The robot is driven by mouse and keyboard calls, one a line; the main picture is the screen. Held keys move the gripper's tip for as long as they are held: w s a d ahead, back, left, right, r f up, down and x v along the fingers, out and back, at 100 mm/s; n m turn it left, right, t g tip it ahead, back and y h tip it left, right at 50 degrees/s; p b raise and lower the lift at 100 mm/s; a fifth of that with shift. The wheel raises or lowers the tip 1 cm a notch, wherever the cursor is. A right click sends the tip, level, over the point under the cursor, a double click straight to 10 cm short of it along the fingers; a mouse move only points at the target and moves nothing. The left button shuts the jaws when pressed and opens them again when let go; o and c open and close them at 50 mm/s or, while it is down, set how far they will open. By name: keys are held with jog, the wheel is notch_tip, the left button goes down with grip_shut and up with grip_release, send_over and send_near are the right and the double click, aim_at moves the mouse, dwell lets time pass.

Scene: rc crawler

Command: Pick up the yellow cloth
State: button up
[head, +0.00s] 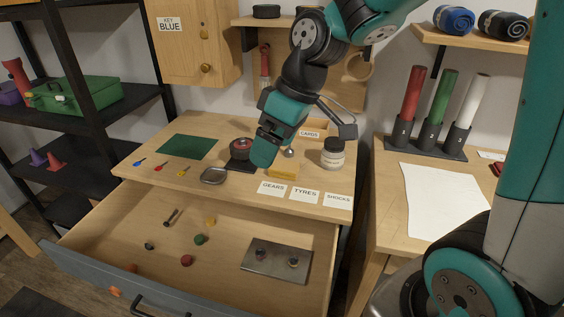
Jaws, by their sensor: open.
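The yellow cloth (285,172) is a small, flat, folded-looking yellow piece on the wooden worktop, behind the white label cards. My gripper (266,153) hangs over the worktop with its teal end pointing down, just left of and above the cloth in the picture. It is open and does not hold the cloth. My gripper may cover part of the cloth's left side, and I cannot tell the exact gap between them.
A grey metal dish (214,175) lies nearby. An open drawer (130,215) with small parts juts out below.

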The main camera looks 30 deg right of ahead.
jog(key=w+d+f+t+p, duration=0.1)
jog(key=w+d+f, duration=0.2)
jog(key=w+d, duration=0.65)
jog(key=n+h, duration=0.1)
send_near(284, 166)
jog(key=f+p, duration=0.3)
jog(key=shift+s+a+f+t, duration=0.15)
jog(key=shift+s+a+t, duration=0.05)
jog(key=shift+s+t, duration=0.1)
jog(key=shift+w+p+x, duration=0.25)
jog(key=shift+p+x, duration=0.35)
jog(key=shift+x, duration=0.95)
jog(key=shift+w+p+x, duration=0.2)
jog(key=shift+p+x, duration=0.4)
jog(key=shift+x, duration=1)
jog(key=shift+a+r, duration=0.1)
jog(key=shift+r, duration=0.15)
jog(key=c, duration=1)
